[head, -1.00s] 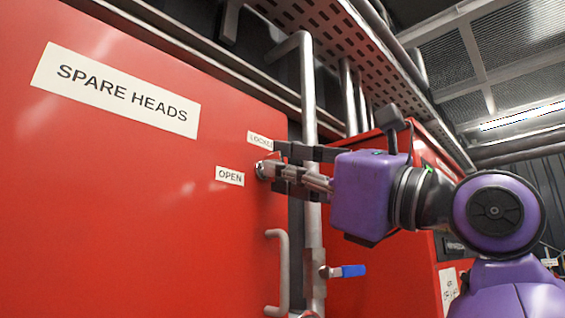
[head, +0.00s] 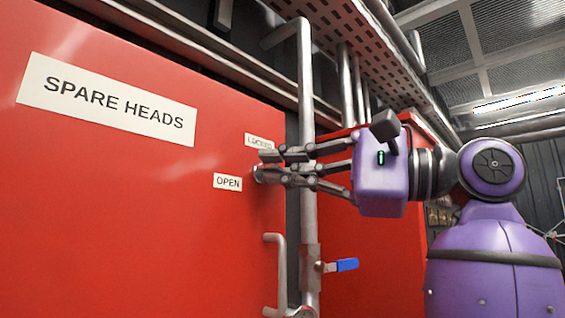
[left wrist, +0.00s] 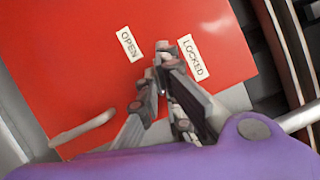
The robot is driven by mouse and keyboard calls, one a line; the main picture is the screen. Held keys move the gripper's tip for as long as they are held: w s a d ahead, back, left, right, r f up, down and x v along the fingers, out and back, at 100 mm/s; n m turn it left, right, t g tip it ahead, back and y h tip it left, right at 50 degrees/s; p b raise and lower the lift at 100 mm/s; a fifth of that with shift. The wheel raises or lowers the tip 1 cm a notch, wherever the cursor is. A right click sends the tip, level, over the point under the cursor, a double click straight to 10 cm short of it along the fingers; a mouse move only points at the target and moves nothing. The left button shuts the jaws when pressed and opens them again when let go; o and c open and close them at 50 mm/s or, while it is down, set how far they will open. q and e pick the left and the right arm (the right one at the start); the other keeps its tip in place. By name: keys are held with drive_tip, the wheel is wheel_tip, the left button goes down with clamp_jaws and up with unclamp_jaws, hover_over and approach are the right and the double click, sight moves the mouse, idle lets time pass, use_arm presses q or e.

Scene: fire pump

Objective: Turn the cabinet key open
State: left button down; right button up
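The red cabinet (head: 130,225) with the SPARE HEADS label (head: 108,105) fills the left of the head view. Near its right edge are a LOCKED label (head: 259,140) and an OPEN label (head: 227,182). My left gripper (head: 264,167) is at the lock beside these labels, its fingers drawn together around the small key, which they mostly hide. In the left wrist view the fingertips (left wrist: 158,72) meet at the key (left wrist: 163,48), between the OPEN label (left wrist: 129,44) and the LOCKED label (left wrist: 193,57). The key's exact angle cannot be told. My right gripper is not in view.
A grey door handle (head: 278,265) is below the lock. A vertical pipe (head: 307,210) and a valve with a blue lever (head: 347,265) stand just right of the cabinet, close to my fingers. A perforated tray (head: 335,50) runs overhead. Another red cabinet (head: 360,250) stands behind.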

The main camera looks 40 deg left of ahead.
use_arm(q)
drive_tip(key=shift+r+n+h+p, duration=0.15)
drive_tip(key=shift+n+h+p, duration=0.25)
drive_tip(key=shift+n, duration=1)
drive_tip(key=c, duration=2)
unclamp_jaws()
drive_tip(key=shift+w, duration=0.1)
drive_tip(key=v, duration=1.2)
drive_tip(key=shift+r, duration=0.25)
drive_tip(key=shift+h, duration=0.3)
